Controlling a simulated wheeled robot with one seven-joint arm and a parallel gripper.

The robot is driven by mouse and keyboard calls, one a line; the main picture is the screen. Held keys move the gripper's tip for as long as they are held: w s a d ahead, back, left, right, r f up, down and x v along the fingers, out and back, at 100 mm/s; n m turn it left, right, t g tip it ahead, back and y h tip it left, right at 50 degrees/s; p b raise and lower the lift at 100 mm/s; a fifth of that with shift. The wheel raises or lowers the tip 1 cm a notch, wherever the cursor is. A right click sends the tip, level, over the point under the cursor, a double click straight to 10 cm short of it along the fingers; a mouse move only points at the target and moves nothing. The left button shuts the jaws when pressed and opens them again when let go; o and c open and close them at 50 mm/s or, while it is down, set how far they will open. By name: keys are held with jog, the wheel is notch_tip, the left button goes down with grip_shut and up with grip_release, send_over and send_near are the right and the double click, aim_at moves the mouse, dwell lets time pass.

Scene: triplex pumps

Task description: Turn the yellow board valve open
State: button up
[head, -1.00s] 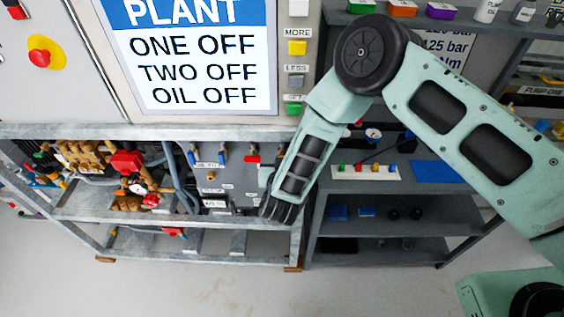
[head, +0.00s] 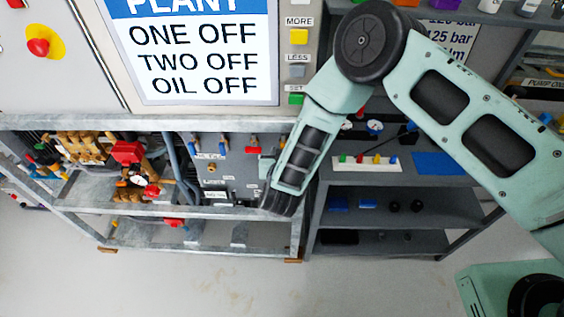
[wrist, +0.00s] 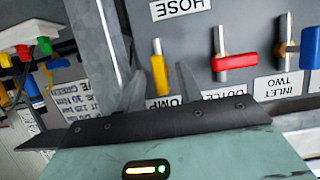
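The yellow board valve has a small yellow lever (wrist: 159,74) on a metal stem, on the dark grey board (head: 236,172) above a partly covered label reading "PUMP". In the wrist view the lever lies between the two grey fingers of my gripper (wrist: 160,70), which are spread apart. The lever hangs roughly straight down in that view, slightly tilted. I cannot tell whether a finger touches it. In the head view my wrist hides the yellow valve and most of my gripper at the board's right end.
A red valve handle (wrist: 234,62) and a blue one (wrist: 309,48) sit right of the yellow lever in the wrist view. A shelf unit (head: 385,170) stands right of the board in the head view.

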jog(key=b+v, duration=0.4)
jog(key=v, duration=1.3)
